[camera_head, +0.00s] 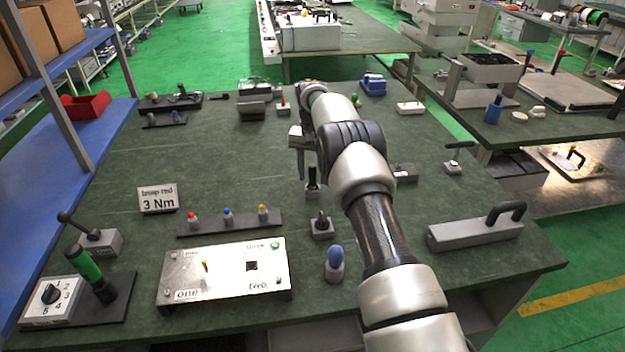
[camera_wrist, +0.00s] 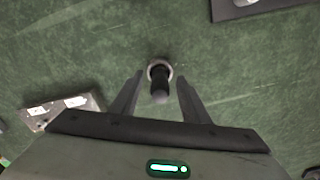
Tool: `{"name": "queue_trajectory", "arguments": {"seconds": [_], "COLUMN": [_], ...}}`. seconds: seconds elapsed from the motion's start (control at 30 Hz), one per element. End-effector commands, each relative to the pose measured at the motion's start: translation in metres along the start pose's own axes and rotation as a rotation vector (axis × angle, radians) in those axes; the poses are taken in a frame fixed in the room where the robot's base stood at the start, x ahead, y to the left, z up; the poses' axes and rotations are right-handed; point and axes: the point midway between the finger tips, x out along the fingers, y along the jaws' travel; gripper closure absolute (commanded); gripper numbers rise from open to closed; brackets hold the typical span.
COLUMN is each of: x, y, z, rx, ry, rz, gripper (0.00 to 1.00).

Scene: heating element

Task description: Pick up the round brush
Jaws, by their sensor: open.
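The round brush seems to be the small upright piece with a black handle (camera_head: 312,178) on the green table top, below my gripper (camera_head: 303,160) in the head view. In the wrist view, the black handle (camera_wrist: 160,88) is seen nearly end-on, with a pale round ring around its far end. My gripper (camera_wrist: 160,92) is open, its two fingers either side of the handle in that view. I see no contact between the fingers and the handle. How far the fingertips are above it is hard to tell.
A small block with a black knob (camera_head: 322,227) stands close in front. A strip with coloured knobs (camera_head: 230,222) and a white panel box (camera_head: 222,274) lie nearer. A grey block with a black handle (camera_head: 475,233) is at right. The table left of the brush is clear.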

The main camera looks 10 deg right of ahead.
Motion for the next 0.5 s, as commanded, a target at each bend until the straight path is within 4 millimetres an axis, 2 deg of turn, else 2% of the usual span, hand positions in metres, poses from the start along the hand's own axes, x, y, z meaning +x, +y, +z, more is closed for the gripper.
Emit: {"name": "queue_trajectory", "arguments": {"seconds": [0.07, 0.3, 0.5], "x": [-0.0003, -0.0006, -0.0009], "y": [0.0001, 0.0001, 0.0001], "z": [-0.0001, -0.0001, -0.0002], "rx": [0.000, 0.000, 0.000], "ry": [0.000, 0.000, 0.001], "rz": [0.000, 0.000, 0.000], "gripper": [0.60, 1.00, 1.00]}}
